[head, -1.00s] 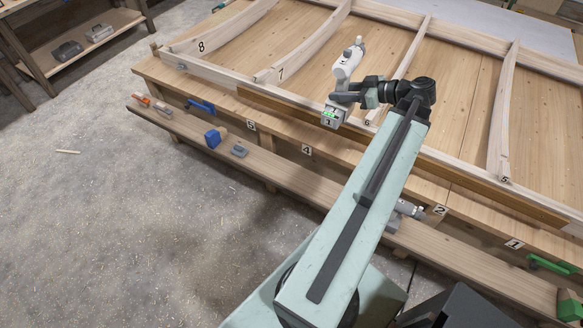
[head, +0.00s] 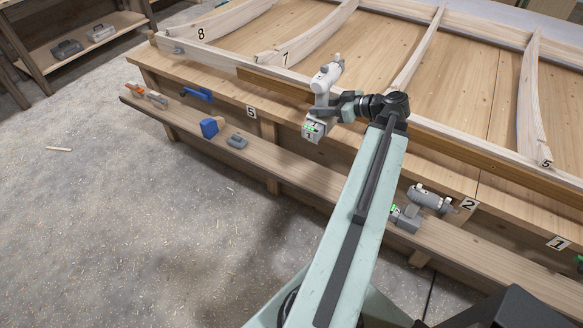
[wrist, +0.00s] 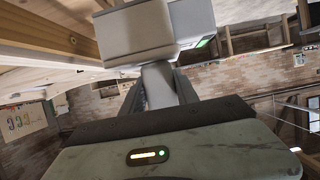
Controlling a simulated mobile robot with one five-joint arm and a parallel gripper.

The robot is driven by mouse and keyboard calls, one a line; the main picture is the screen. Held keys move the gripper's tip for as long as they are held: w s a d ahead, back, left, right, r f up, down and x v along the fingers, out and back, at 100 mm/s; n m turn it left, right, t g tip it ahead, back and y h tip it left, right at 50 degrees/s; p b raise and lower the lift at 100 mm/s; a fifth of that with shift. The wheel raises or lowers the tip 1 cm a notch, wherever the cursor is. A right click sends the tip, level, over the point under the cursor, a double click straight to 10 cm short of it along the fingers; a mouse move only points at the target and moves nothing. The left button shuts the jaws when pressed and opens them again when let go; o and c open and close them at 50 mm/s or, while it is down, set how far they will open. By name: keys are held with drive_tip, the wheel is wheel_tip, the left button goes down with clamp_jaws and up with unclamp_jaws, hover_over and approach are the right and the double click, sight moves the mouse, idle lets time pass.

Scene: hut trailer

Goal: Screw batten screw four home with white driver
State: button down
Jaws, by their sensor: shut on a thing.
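My gripper (head: 337,106) is shut on the handle of the white driver (head: 326,78). The driver is upright, with its body on top and its grey battery base, with a green light, hanging below. In the wrist view the driver's handle (wrist: 158,85) sits between my two fingers, with a pale block above it. The driver is in front of the bench edge, near the brown batten (head: 262,85) along the frame's front. I cannot make out batten screw four or the driver's bit. Number tag 4 does not show; tags 5 (head: 251,112) and 2 (head: 468,204) do.
A lower shelf along the bench holds a second, grey driver (head: 428,198), a blue block (head: 209,128), a grey tool (head: 237,142) and a blue-handled tool (head: 197,94). Curved ribs cross the bench top.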

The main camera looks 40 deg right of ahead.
drive_tip(key=w+a+f+b, duration=0.2)
drive_tip(key=w+f+b, duration=0.2)
drive_tip(key=f+b, duration=0.6)
drive_tip(key=w+a+f+b, duration=0.2)
drive_tip(key=w+f+b, duration=0.2)
drive_tip(key=f+b, duration=0.6)
wheel_tip(320, 180, down, 3)
drive_tip(key=shift+a+b, duration=0.4)
drive_tip(key=shift+w+d, duration=0.2)
drive_tip(key=shift+d, duration=0.7)
drive_tip(key=shift+w+d, duration=0.25)
drive_tip(key=shift+d, duration=0.7)
drive_tip(key=shift+w+d, duration=0.2)
drive_tip(key=shift+d, duration=0.7)
drive_tip(key=shift+d, duration=0.1)
drive_tip(key=shift+w+d, duration=0.15)
drive_tip(key=shift+d, duration=0.35)
drive_tip(key=shift+w+d, duration=0.15)
drive_tip(key=shift+d, duration=0.55)
